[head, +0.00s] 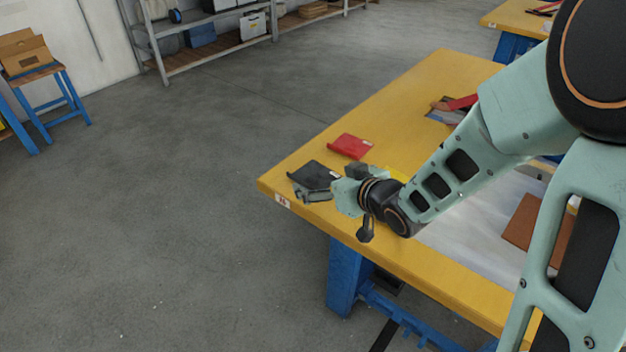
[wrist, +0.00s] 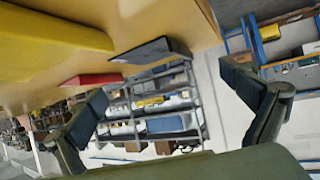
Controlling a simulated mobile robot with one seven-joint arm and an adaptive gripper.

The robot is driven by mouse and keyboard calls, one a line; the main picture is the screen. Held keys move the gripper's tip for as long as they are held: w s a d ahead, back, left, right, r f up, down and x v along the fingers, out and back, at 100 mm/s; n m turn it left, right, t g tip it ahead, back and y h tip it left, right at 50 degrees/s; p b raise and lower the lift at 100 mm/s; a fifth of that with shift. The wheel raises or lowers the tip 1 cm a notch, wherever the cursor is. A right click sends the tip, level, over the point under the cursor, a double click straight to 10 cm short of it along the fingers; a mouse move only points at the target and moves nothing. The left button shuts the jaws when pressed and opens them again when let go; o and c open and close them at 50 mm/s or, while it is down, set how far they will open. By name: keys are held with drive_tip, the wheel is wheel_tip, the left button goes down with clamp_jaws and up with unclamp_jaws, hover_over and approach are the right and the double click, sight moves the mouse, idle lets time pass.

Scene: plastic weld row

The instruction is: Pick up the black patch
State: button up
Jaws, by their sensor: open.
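The black patch (head: 313,174) lies on the yellow table near its left corner in the head view. In the wrist view it shows as a dark flat piece (wrist: 152,50) at the table's edge, above the space between my fingers. My gripper (head: 331,183) is open and sits at the near right side of the patch in the head view, partly covering it. In the wrist view its two fingers (wrist: 165,82) are spread wide with nothing between them. I cannot tell whether a finger touches the patch.
A red patch (head: 350,146) lies just behind the black one; it also shows in the wrist view (wrist: 93,79). A yellow piece (head: 397,173) lies beside my wrist. A brown sheet (head: 521,222) lies farther right. The table's edge (head: 275,199) is close to my gripper.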

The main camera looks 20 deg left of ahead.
sight(310, 173)
drive_tip(key=b+x, duration=0.1)
drive_tip(key=x, duration=0.4)
drive_tip(key=shift+d+f+b, duration=0.1)
drive_tip(key=shift+f+b, duration=0.15)
drive_tip(key=shift+b, duration=0.1)
drive_tip(key=shift+w+a, duration=0.2)
drive_tip(key=shift+w, duration=0.15)
drive_tip(key=shift+d+f, duration=0.1)
drive_tip(key=shift+f, duration=0.05)
clamp_jaws()
drive_tip(key=shift+s, duration=0.1)
